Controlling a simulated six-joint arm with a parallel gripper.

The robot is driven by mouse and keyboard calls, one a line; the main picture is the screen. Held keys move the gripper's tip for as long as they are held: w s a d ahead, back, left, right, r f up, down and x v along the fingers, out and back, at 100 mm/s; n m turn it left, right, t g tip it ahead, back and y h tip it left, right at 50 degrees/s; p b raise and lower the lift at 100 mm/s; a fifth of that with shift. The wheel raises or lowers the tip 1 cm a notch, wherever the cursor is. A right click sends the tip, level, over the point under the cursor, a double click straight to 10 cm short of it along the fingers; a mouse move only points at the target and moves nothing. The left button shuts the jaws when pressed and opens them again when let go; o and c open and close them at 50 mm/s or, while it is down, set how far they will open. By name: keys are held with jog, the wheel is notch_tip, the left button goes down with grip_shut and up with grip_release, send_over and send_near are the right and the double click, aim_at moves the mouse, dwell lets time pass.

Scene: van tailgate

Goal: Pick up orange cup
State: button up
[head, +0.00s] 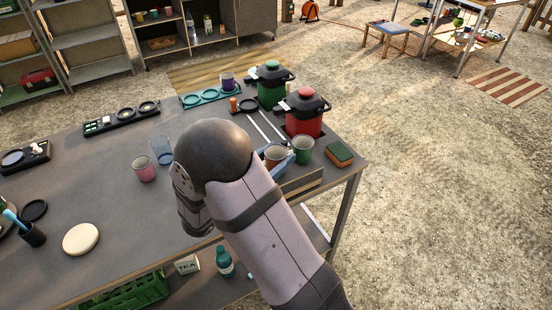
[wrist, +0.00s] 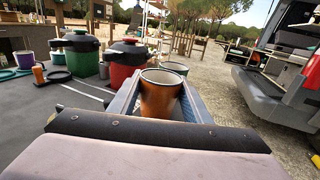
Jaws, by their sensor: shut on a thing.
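The orange cup (wrist: 161,97) stands upright between the two blue-grey fingers of my gripper (wrist: 162,100) in the wrist view. The fingers are shut on its sides. In the head view the orange cup (head: 274,154) shows just past the end of my arm, near the table's right side, and my gripper (head: 277,160) is partly hidden by my own arm. Whether the cup's base touches the table cannot be seen.
A green cup (head: 302,150) stands close on the right of the orange one. A green-and-orange sponge (head: 339,153), a red pot (head: 305,118) and a green pot (head: 270,90) are near. A pink cup (head: 144,168) and a clear glass (head: 162,150) stand left of my arm.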

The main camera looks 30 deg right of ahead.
notch_tip(320, 180, up, 10)
jog(key=shift+f, duration=0.2)
jog(key=shift+f, duration=0.1)
